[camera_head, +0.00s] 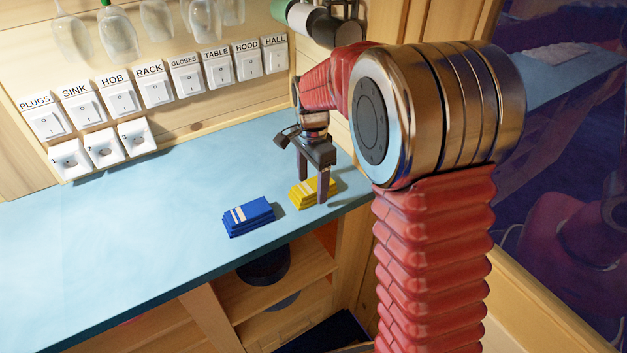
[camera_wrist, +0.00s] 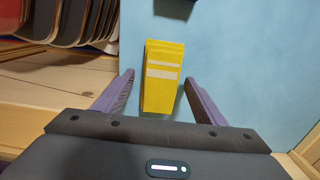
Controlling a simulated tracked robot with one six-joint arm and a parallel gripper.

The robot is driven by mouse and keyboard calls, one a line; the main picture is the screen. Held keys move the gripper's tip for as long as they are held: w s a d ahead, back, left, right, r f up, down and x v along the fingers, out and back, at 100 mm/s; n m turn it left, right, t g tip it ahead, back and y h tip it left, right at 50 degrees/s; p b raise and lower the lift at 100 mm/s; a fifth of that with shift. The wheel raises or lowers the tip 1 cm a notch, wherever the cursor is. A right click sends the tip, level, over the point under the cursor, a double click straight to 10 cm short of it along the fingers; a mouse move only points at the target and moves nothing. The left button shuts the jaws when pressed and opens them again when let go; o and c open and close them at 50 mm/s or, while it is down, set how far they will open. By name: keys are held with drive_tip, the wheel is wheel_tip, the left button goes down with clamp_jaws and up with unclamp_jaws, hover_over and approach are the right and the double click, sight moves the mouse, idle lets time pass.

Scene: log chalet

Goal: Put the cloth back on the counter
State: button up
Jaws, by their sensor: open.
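A folded yellow cloth (camera_head: 305,194) with pale stripes lies on the blue counter (camera_head: 130,235), near its front right end. My gripper (camera_head: 313,192) is open and points down at the yellow cloth. In the wrist view the yellow cloth (camera_wrist: 162,78) lies between the two open fingers of my gripper (camera_wrist: 160,90), with a gap on each side. A folded blue cloth (camera_head: 249,217) with pale stripes lies on the counter just left of the yellow one. In the wrist view only a dark edge shows at the top.
Labelled switches (camera_head: 156,87) and sockets (camera_head: 103,148) line the back wall. Wine glasses (camera_head: 115,35) hang above them. Open shelves (camera_head: 290,270) with a dark pot sit below the counter. The counter's left part is clear.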

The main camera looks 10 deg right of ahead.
sight(313, 187)
drive_tip(key=shift+r, duration=0.1)
wheel_tip(313, 187, up, 12)
idle(0.5)
idle(0.5)
drive_tip(key=s+r+n+t, duration=0.1)
drive_tip(key=s+r+n, duration=0.25)
drive_tip(key=s, duration=0.35)
drive_tip(key=s+r+n+t, duration=0.2)
drive_tip(key=s+n, duration=0.2)
drive_tip(key=s, duration=0.3)
drive_tip(key=s+d+f+n+t, duration=0.1)
drive_tip(key=s+f+n+t, duration=0.1)
drive_tip(key=s+f+n, duration=0.2)
drive_tip(key=shift+s+f+n+t, duration=0.25)
drive_tip(key=shift+s+n, duration=1.2)
drive_tip(key=shift+s, duration=2.75)
